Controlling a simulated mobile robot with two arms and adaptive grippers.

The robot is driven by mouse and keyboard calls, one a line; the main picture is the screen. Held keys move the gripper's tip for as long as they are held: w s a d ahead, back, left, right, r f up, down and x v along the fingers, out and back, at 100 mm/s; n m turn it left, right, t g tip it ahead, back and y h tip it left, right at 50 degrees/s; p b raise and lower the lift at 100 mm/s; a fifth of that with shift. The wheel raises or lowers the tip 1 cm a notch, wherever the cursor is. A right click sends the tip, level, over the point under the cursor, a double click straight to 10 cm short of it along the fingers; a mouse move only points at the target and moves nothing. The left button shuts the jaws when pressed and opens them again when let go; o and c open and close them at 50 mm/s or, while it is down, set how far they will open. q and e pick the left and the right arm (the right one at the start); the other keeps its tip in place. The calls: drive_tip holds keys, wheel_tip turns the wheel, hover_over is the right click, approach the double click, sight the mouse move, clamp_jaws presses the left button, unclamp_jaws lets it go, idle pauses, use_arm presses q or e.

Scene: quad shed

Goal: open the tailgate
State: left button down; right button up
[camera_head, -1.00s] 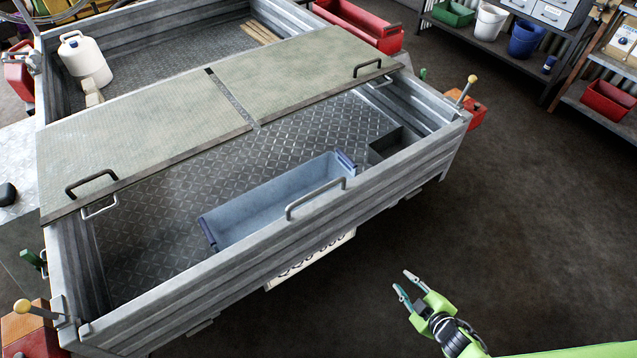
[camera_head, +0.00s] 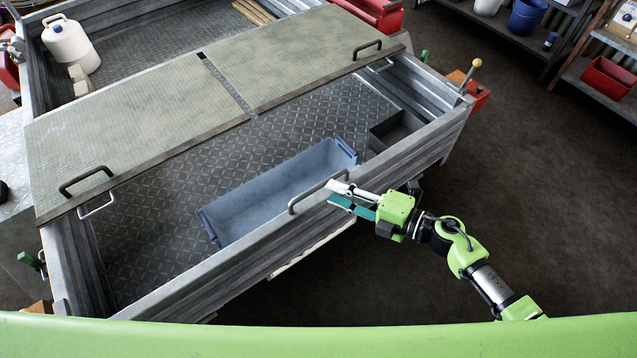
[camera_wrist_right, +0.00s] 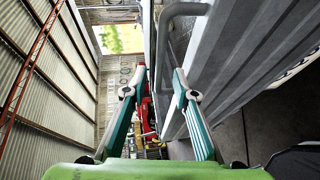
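The tailgate (camera_head: 290,230) is the long grey metal panel along the trailer's near side; it stands upright and looks shut. Its bent bar handle (camera_head: 318,195) is on the upper part and also shows in the right wrist view (camera_wrist_right: 183,9). My right gripper (camera_head: 332,193) is open at the handle's right end, fingers pointing left along the panel. In the right wrist view its fingers (camera_wrist_right: 160,72) are spread, with the handle bar ahead between them; contact cannot be told. A yellow-knobbed latch lever (camera_head: 472,76) stands at the tailgate's right corner. My left gripper is out of view.
A blue-grey bin (camera_head: 275,190) and a small dark box (camera_head: 396,132) sit on the bed behind the tailgate. Two lids (camera_head: 130,130) with handles cover the bed's middle. Shelves (camera_head: 600,85) stand at the back right. The floor right of the trailer is clear.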

sight(318, 185)
drive_tip(key=x, duration=0.5)
drive_tip(key=shift+w+a+f, duration=0.15)
drive_tip(key=shift+w+a, duration=0.1)
drive_tip(key=shift+a, duration=0.1)
clamp_jaws()
